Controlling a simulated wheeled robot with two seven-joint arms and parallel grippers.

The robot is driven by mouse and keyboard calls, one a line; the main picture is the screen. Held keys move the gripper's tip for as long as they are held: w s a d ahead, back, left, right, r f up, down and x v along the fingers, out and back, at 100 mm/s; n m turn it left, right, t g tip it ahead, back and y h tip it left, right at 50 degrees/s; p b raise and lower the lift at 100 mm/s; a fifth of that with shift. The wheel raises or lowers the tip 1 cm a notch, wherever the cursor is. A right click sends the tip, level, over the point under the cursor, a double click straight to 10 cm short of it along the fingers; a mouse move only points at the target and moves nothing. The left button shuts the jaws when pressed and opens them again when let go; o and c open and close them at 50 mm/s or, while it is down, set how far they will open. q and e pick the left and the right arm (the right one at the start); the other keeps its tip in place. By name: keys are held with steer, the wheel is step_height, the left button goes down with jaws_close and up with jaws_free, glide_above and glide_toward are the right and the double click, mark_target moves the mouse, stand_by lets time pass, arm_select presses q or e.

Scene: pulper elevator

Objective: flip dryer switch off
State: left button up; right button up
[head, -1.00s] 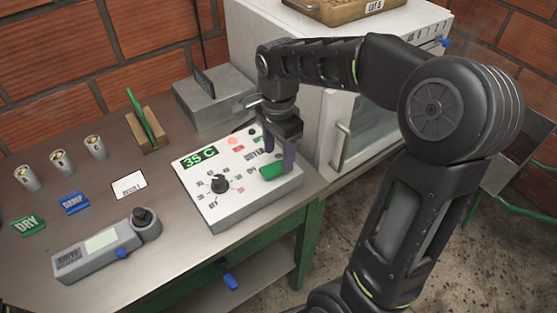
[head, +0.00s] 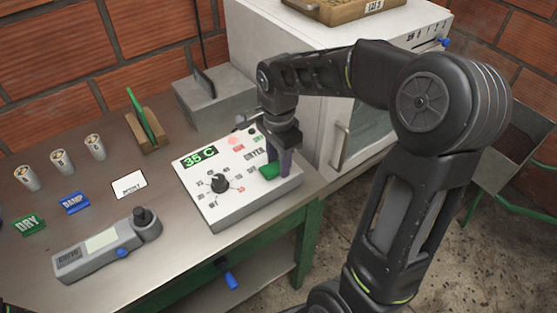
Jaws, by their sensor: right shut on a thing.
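The white dryer control panel (head: 240,203) lies on the metal table, with a green "35 C" display (head: 200,156), a black dial (head: 219,183) and a lit pinkish-red lamp (head: 232,141). A green switch (head: 269,172) is at its right side, below the "DRYER" label. My left gripper is not in view.
A grey meter (head: 105,245) with a black knob lies front left. DRY (head: 30,226) and DAMP (head: 75,202) signs, several small cups (head: 61,161) and a white card (head: 129,186) stand on the table. A white oven-like cabinet (head: 265,40) is behind my right arm.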

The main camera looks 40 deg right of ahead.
jaws_close()
steer(key=h+b, duration=0.1)
steer(key=b, duration=0.1)
steer(key=a+h+b, duration=0.1)
steer(key=h+b, duration=0.1)
steer(key=shift+w+f, duration=0.1)
steer(key=shift+f, duration=0.25)
steer(key=shift+r+h+b, duration=0.35)
steer(key=shift+h+b, duration=0.25)
steer(key=shift+r, duration=0.15)
steer(key=o, duration=0.8)
jaws_free()
